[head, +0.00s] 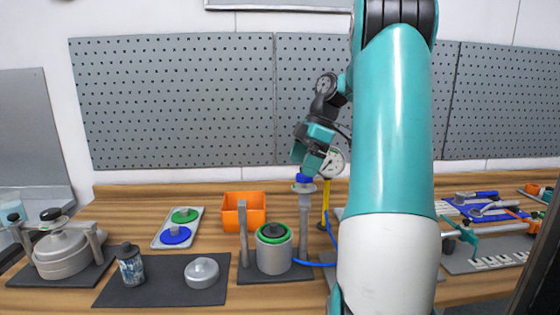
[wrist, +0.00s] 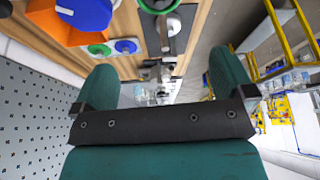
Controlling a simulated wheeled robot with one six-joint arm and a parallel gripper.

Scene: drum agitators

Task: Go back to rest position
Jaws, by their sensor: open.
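My teal gripper (head: 308,158) is raised over the bench in front of the pegboard. In the wrist view its two green fingers (wrist: 165,78) stand wide apart with nothing held between them. A blue cap (head: 304,179) on top of a grey post (head: 305,215) is just below the gripper in the head view. In the wrist view a large blue cap (wrist: 85,12) lies at the upper left, outside the fingers. My arm hides part of the bench to the right.
An orange bin (head: 243,211) and a tray with green and blue lids (head: 178,228) are left of the drum. A pot on a stand (head: 60,250) is at far left. A gauge (head: 332,163) stands close right of the gripper. Tools (head: 485,206) lie at right.

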